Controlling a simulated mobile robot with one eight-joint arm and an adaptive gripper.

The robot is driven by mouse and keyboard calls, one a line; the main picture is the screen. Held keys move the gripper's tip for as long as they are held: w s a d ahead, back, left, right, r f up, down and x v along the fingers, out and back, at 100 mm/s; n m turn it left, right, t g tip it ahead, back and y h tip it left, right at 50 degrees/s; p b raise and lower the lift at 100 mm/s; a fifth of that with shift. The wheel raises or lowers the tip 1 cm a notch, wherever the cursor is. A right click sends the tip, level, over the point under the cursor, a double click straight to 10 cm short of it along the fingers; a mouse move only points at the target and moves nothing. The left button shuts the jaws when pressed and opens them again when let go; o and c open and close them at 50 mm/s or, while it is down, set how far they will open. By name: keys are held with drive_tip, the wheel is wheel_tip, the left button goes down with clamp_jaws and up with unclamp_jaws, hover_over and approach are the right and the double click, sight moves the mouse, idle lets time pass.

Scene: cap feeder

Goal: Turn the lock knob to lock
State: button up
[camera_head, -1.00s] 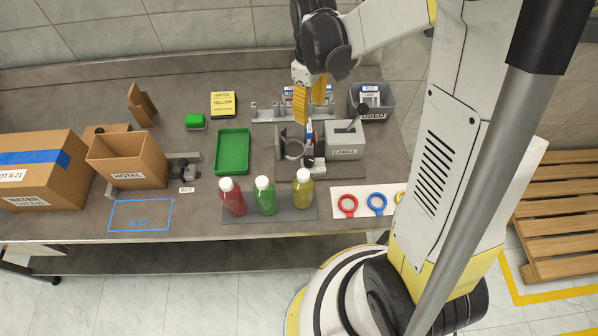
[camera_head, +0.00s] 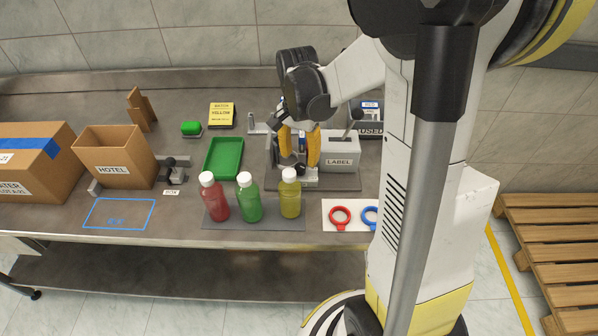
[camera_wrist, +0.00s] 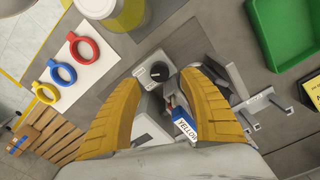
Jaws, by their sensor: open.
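My gripper (camera_wrist: 160,80) is open, with one yellow finger on each side of the knob. I cannot tell whether either finger touches it. In the head view my gripper (camera_head: 299,163) points down over the fixture plate (camera_head: 340,183), left of the LABEL box. The fingers and wrist hide much of the fixture there.
Red, green and yellow bottles (camera_head: 290,200) stand in front of the fixture. Coloured rings (camera_head: 340,215) lie on a white card to the right. A green tray (camera_head: 222,157) lies to the left.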

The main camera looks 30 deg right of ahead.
sight(300, 167)
wheel_tip(300, 167, down, 5)
drive_tip(key=shift+r+b, duration=0.2)
drive_tip(key=shift+b, duration=0.45)
clamp_jaws()
drive_tip(key=n, duration=0.5)
drive_tip(key=shift+s+n, duration=0.1)
drive_tip(key=shift+n, duration=0.2)
drive_tip(key=n, duration=0.4)
drive_tip(key=shift+n+p, duration=0.3)
